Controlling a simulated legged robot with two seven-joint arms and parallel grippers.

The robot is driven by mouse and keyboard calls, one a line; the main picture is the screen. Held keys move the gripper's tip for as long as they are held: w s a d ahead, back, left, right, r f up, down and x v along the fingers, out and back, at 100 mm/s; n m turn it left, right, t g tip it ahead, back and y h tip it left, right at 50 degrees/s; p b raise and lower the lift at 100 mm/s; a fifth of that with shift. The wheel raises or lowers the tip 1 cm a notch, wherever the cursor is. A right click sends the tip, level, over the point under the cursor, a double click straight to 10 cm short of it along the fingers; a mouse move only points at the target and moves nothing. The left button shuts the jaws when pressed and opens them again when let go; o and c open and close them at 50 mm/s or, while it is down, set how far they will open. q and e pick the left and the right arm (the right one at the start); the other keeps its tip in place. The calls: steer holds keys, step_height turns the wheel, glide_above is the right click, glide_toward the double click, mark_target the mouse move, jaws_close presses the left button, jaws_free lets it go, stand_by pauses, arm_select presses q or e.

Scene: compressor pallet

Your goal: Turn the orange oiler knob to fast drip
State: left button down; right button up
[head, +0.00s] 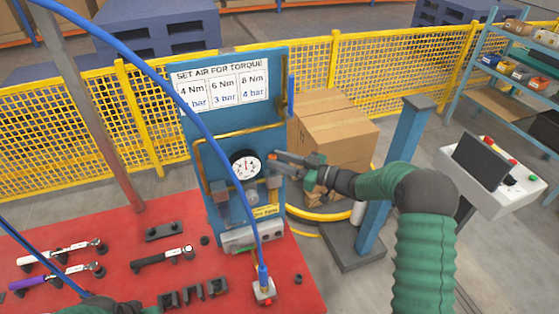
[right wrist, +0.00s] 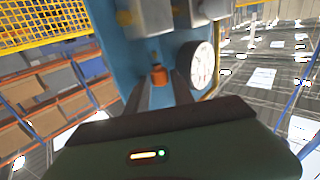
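The orange knob (right wrist: 158,74) shows in the right wrist view, between the two finger ends of my right gripper (right wrist: 161,84). The fingers are apart, with gaps beside the knob, so the gripper looks open. I cannot tell whether the knob is fully between the fingertips or just beyond them. In the head view my right gripper (head: 277,165) reaches in from the right to the blue panel (head: 210,150), just right of the round gauge (head: 246,166), and partly covers the knob's area. Only a bit of my left arm shows at the bottom edge; its gripper is out of sight.
The panel stands on a red table (head: 120,225) with wrenches (head: 160,257) and black fittings. A blue hose (head: 215,140) hangs across the panel's front. Cardboard boxes (head: 335,135), a blue post (head: 395,180) and a control console (head: 500,180) stand to the right.

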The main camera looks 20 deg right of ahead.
steer(key=b+v, duration=0.4)
steer(key=v, duration=1.2)
steer(key=shift+s+d+b, duration=0.2)
steer(key=shift+d+b, duration=0.15)
steer(key=shift+d, duration=0.05)
